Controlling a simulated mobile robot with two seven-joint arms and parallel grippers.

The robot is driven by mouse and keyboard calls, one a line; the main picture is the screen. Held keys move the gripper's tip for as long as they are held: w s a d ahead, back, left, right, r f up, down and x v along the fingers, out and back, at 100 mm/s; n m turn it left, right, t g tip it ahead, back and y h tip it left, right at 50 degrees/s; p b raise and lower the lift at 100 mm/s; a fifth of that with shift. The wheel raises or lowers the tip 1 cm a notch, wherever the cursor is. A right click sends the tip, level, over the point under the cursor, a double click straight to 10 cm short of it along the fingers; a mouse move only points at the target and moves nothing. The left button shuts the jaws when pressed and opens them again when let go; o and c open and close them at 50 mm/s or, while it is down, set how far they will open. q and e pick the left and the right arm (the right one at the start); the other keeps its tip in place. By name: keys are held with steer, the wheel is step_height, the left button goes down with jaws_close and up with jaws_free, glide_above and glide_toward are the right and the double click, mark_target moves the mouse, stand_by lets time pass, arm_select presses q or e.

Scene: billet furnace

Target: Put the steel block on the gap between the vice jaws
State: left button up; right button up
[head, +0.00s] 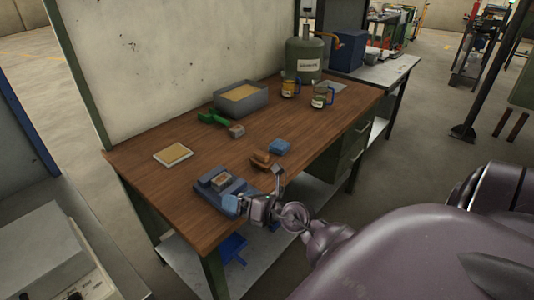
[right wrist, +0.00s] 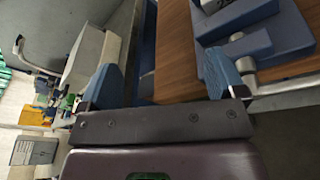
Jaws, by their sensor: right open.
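The blue vice (head: 207,190) stands at the near edge of the wooden bench. A small block with grey sides and a tan-looking top (head: 222,181) sits on it, over the jaws; it looks like the steel block. The vice also fills the upper right of the right wrist view (right wrist: 285,37), with a metal screw below it. My right gripper (head: 248,210) is just in front of the vice, at its near right side. Its blue-padded fingers are apart and nothing shows between them in the right wrist view (right wrist: 163,82). My left gripper is not in view.
Brown blocks (head: 262,158), a blue block (head: 279,147) and a small grey block (head: 237,131) beside a green-handled brush (head: 211,118) lie on the bench. A grey tray (head: 258,104), mugs (head: 319,99) and a green tank (head: 303,60) stand behind. The bench's left part is mostly clear.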

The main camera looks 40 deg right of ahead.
steer(key=s+a+f+m+g+h, duration=0.2)
steer(key=s+f+m, duration=0.5)
steer(key=m, duration=0.8)
steer(key=s+a+f+m+g+h, duration=0.1)
steer(key=s+f+m, duration=0.6)
steer(key=m, duration=0.9)
steer(key=s+a+h, duration=0.1)
steer(key=a, duration=0.1)
steer(key=shift+s+a+f+g+h, duration=0.3)
steer(key=shift+s+a+f+g, duration=0.05)
steer(key=shift+s+g, duration=0.05)
steer(key=shift+d, duration=0.1)
